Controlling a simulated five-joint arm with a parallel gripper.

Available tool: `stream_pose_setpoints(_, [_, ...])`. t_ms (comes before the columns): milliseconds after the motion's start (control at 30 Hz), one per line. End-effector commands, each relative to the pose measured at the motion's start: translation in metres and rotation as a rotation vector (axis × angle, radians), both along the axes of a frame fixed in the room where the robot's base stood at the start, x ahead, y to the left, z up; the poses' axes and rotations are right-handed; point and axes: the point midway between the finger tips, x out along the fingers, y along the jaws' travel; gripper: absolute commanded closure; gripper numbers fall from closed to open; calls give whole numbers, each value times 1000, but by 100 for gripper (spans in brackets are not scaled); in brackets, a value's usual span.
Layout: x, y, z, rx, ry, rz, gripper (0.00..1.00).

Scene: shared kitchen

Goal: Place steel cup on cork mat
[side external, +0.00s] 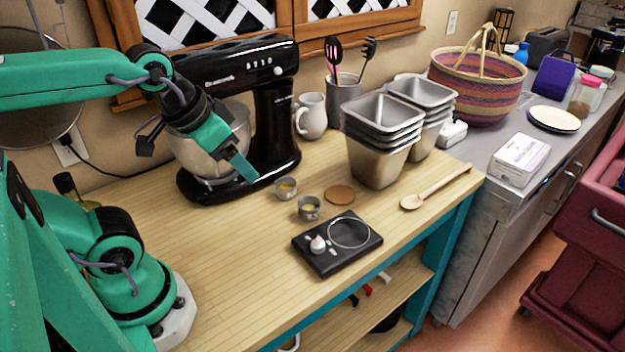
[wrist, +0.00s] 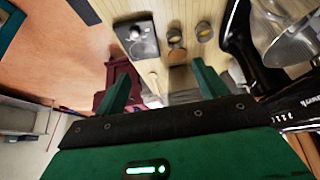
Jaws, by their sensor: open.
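Two small steel cups with something yellow inside stand on the wooden table. One cup (side external: 286,188) is close to the mixer and the other cup (side external: 309,208) is nearer the scale. Both also show at the top of the wrist view, one cup (wrist: 175,37) beside the other cup (wrist: 204,32). The round brown cork mat (side external: 340,195) lies flat and bare, right of the cups. My gripper (side external: 241,167) is open and empty in the air, beside the mixer bowl and left of the cups. Its two fingers (wrist: 161,72) are spread apart in the wrist view.
A black stand mixer (side external: 275,120) stands close behind my gripper. A black scale (side external: 338,245) is at the front edge. Stacked steel pans (side external: 380,155), a white pitcher (side external: 311,116) and a wooden spoon (side external: 436,187) are further right.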

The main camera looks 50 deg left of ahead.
Motion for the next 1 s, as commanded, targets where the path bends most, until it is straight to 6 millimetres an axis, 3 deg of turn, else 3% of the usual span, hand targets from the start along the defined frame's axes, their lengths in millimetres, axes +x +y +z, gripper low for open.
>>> stream_pose_setpoints(567, [3, 1, 1, 3, 6, -1, 25])
stream_pose_setpoints(767, [16, 6, 1, 16, 43, -6, 25])
stream_pose_setpoints(1000, [48, 19, -2, 39, 125, -24, 25])
